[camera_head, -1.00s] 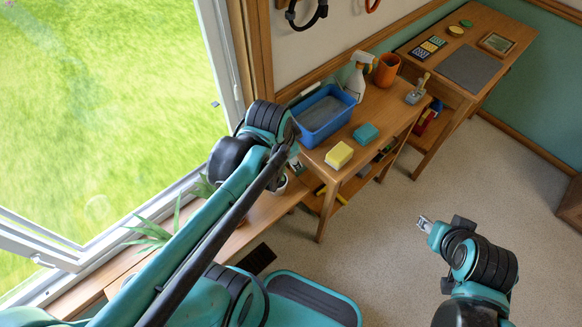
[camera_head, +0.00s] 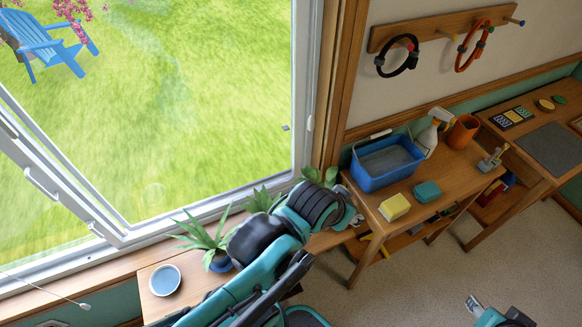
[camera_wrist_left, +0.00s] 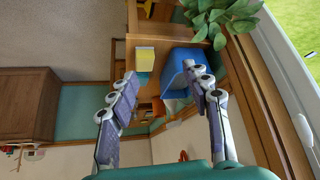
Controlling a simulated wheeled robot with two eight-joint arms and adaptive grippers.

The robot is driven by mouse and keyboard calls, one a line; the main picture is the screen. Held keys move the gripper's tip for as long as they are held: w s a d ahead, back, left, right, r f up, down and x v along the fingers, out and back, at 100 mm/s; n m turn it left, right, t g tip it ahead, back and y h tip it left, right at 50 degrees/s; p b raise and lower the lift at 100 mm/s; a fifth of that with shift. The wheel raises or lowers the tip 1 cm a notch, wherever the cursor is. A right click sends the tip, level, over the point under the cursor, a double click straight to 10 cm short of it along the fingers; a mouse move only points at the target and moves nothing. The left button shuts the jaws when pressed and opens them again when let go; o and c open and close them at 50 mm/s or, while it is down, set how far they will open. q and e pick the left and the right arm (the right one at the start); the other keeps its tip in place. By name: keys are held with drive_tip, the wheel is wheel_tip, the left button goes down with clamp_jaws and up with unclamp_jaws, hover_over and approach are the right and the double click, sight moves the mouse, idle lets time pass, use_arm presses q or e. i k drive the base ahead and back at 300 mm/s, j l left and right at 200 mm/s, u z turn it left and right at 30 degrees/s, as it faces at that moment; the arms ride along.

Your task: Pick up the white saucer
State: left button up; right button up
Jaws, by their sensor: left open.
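A round saucer (camera_head: 165,280) with a pale rim and a blue-grey middle lies on the wooden window ledge, low left in the head view. It does not show in the left wrist view. My left arm reaches up past the right side of the saucer and points away from it, toward the side table. My left gripper (camera_wrist_left: 162,70) is open and empty, its two fingers spread in the left wrist view. In the head view it is mostly hidden behind my wrist. My right gripper (camera_head: 473,305) is at the bottom right, above the floor; its jaws are too small to read.
Potted plants (camera_head: 207,240) stand on the ledge, right of the saucer and close to my left arm. The window (camera_head: 170,120) is behind. A side table holds a blue tub (camera_head: 372,178), a yellow sponge (camera_head: 394,207), a teal block (camera_head: 427,191) and a spray bottle (camera_head: 428,140).

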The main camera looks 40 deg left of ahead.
sight(166, 279)
drive_tip(key=u, duration=0.45)
drive_tip(key=l+u, duration=0.1)
drive_tip(key=u, duration=0.85)
drive_tip(key=l+u, duration=0.1)
drive_tip(key=u, duration=0.35)
drive_tip(key=k+u, duration=0.1)
drive_tip(key=u, duration=1.3)
drive_tip(key=z, duration=2.45)
drive_tip(key=l+u, duration=0.1)
drive_tip(key=u, duration=2.35)
drive_tip(key=i+j, duration=0.1)
drive_tip(key=j, duration=0.55)
